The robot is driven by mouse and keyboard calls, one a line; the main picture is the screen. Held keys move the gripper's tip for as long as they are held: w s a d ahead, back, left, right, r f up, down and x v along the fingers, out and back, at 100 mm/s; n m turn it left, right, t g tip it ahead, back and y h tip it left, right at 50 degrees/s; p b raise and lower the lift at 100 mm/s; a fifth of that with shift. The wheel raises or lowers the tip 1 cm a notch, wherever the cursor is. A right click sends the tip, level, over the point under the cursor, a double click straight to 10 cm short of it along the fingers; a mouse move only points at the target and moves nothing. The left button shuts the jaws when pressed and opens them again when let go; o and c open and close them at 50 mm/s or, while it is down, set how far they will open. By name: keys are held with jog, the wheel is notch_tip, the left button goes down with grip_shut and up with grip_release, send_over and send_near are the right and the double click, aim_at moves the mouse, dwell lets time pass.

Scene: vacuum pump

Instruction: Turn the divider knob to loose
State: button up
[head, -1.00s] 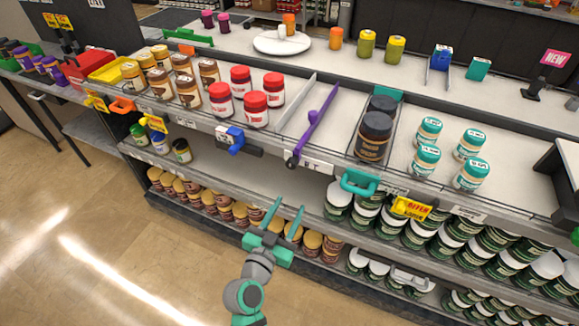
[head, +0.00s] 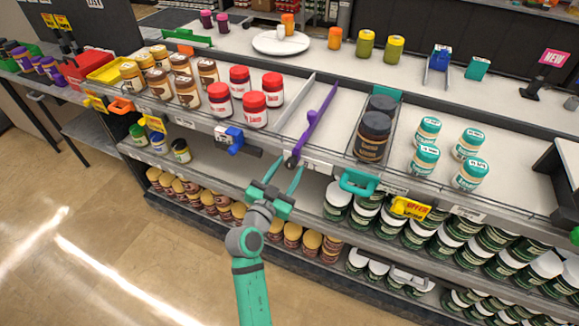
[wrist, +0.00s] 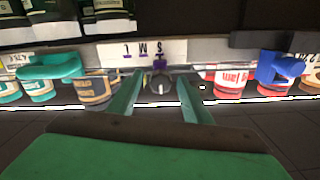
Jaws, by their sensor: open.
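The purple divider (head: 313,122) lies along the upper shelf, with its dark round knob (head: 289,161) at the shelf's front edge. In the wrist view the knob (wrist: 160,87) shows a pale face with a thin upright mark, below a small purple piece. My gripper (head: 287,168) is open at the shelf front, its two green fingers pointing at the knob. In the wrist view the fingers of my gripper (wrist: 160,92) stand on the left and right of the knob, with a gap on each side. I cannot tell whether the tips reach past it.
A white label (wrist: 135,51) with letters sits close to the knob. A blue clip (head: 230,138) is to the left on the shelf edge, and a green handle (head: 358,183) to the right. Red-lidded jars (head: 254,108) and dark jars (head: 373,138) flank the divider.

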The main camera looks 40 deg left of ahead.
jog(key=shift+w+a, duration=0.2)
jog(key=shift+w, duration=0.25)
jog(key=c, duration=1.1)
